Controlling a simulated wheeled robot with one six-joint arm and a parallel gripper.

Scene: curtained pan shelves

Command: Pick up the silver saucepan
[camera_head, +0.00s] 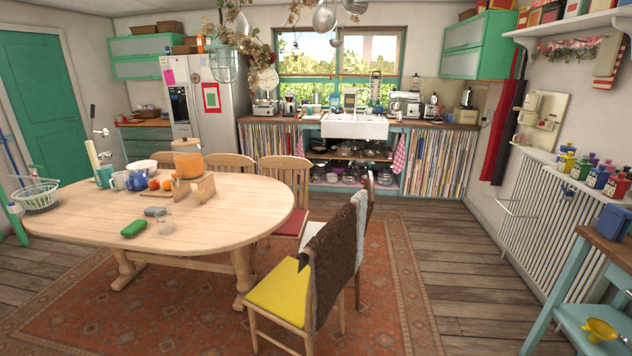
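Several pots and pans stand on the open shelves (347,158) under the white sink (354,126), across the room. They are small and dim from here, and I cannot tell which one is the silver saucepan. Metal pans or ladles also hang from above at the top of the view, such as a silver round one (325,17). My gripper is not in view.
A wooden oval table (228,225) with dishes and a jug stands at left front. A chair with a yellow seat (284,291) stands at centre front. Bare floor (440,240) lies open at right, before a white radiator (550,210) and blue side table (590,255).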

